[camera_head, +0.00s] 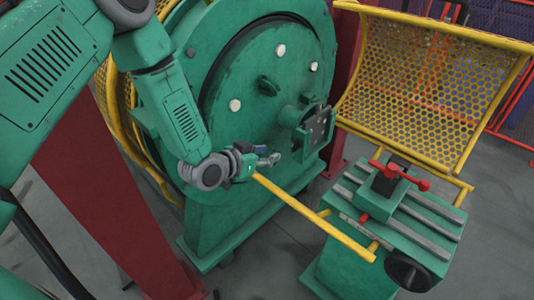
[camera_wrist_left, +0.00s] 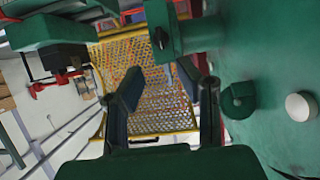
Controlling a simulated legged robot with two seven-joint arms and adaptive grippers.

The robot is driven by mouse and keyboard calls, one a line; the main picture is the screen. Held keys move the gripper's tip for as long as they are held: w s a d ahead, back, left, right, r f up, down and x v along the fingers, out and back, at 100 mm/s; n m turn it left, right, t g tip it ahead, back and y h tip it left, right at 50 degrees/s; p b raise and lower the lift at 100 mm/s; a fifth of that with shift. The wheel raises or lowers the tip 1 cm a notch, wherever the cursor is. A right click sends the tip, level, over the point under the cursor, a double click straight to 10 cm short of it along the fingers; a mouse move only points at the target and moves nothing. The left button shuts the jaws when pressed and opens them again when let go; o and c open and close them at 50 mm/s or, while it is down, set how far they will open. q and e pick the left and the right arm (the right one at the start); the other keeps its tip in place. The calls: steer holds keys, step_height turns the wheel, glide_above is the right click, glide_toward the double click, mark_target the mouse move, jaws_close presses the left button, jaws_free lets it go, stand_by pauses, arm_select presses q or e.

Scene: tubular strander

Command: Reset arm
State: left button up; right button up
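My left arm comes in from the upper left in the head view, and its left gripper (camera_head: 269,157) is in front of the green round machine face (camera_head: 250,85). In the left wrist view the gripper's two dark fingers (camera_wrist_left: 167,88) stand apart, with only background showing between them. The gripper looks open and empty. A yellow bar (camera_head: 312,216) runs from near the gripper to the green slotted table; I cannot tell whether it touches the gripper. My right gripper is not in view.
The green slotted table (camera_head: 420,228) carries a clamp with red handles (camera_head: 400,175) and a dark handwheel (camera_head: 409,274). A yellow mesh guard (camera_head: 425,90) stands behind it. A green bracket (camera_head: 313,130) sticks out close to the gripper. Grey floor shows at the lower middle.

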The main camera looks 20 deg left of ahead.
arm_select(q)
steer(key=s+f+n+g+y, duration=0.15)
steer(key=s+f+g, duration=0.45)
steer(key=s+f, duration=0.7)
steer(key=s+a+f+n+g+y, duration=0.1)
steer(key=s+a+g, duration=0.1)
steer(key=s, duration=0.9)
steer(key=s+a+f+g+y, duration=0.1)
steer(key=s+g, duration=0.3)
steer(key=s, duration=0.8)
steer(key=shift+a+n+y, duration=0.35)
steer(key=shift+a+y, duration=0.2)
steer(key=shift+a, duration=0.05)
steer(key=shift+w, duration=0.1)
steer(key=shift+r, duration=0.1)
